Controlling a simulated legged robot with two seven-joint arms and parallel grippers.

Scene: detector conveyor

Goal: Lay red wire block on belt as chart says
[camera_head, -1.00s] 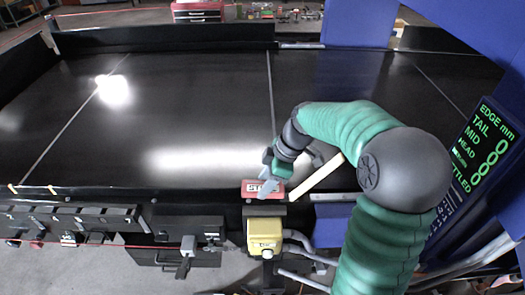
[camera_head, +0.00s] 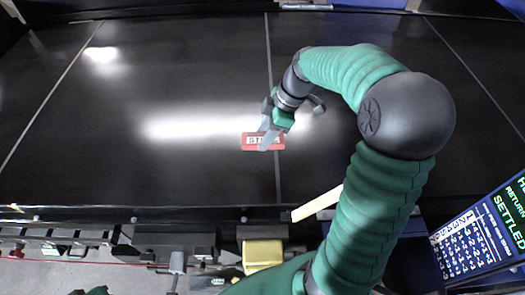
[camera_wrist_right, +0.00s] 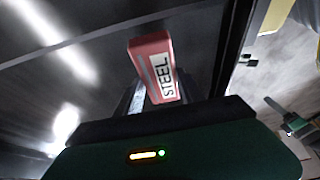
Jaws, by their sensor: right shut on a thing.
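A red block (camera_head: 249,142) with a white label reading STEEL is held over the black belt (camera_head: 150,80), at the thin seam line crossing it. My right gripper (camera_head: 266,139) is shut on the block; the wrist view also shows the block (camera_wrist_right: 155,70) between the fingers. I cannot tell whether it touches the belt. A chart of small white figures (camera_head: 468,248) is on the blue panel at right, under green text reading SETTLED, partly cut off.
A cream bar (camera_head: 316,204) lies at the belt's near edge, beside my right arm. A yellow box (camera_head: 262,253) and grey-black fittings (camera_head: 165,240) stand along the near side. The belt left of the block is clear, with bright glare patches.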

